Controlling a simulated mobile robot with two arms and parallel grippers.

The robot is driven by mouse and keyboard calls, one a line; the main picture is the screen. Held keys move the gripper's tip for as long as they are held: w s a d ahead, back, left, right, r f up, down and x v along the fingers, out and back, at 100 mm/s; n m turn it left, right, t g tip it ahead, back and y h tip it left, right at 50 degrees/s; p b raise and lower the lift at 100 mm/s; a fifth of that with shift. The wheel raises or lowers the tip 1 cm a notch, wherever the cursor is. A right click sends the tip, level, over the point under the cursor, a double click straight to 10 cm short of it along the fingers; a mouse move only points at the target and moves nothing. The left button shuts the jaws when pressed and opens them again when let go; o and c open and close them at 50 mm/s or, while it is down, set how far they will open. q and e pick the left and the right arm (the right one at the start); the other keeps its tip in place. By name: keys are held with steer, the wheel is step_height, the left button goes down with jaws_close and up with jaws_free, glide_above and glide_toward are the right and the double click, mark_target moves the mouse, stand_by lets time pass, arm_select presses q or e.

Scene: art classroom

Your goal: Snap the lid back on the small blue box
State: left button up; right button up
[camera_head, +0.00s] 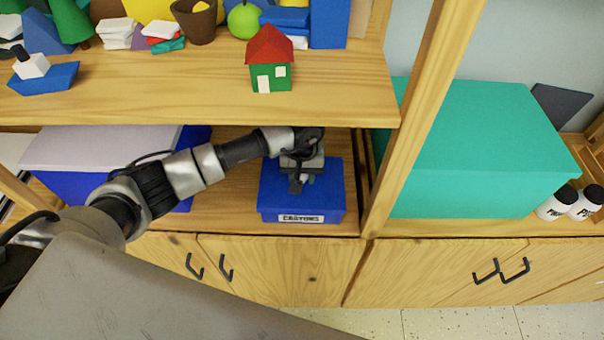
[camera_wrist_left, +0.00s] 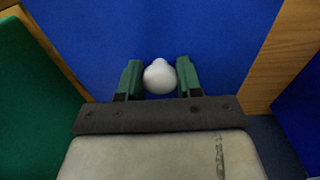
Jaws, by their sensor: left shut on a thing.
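The small blue box (camera_head: 281,216) stands on the lower shelf, with a label reading CRAYONS on its front. Its blue lid (camera_head: 330,180) lies level over the box. I cannot tell whether it is fully seated. My left gripper (camera_head: 300,178) reaches down to the lid from above. In the left wrist view the left gripper (camera_wrist_left: 159,80) is shut on the lid's round white knob (camera_wrist_left: 159,77), with a green finger on each side. The blue lid (camera_wrist_left: 150,30) fills the area behind the knob there. My right gripper is not in view.
A wooden upper shelf (camera_head: 180,85) holds a toy house (camera_head: 270,75) and a toy boat (camera_head: 45,75) above my arm. A larger blue box with a pale lid (camera_head: 90,150) stands left. A wooden post (camera_head: 420,100) and a teal box (camera_head: 470,190) stand right.

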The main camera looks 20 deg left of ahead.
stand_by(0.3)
arm_select(q)
steer(key=o, duration=1.5)
steer(key=shift+r+p, duration=1.15)
steer(key=shift+r, duration=1.85)
jaws_close()
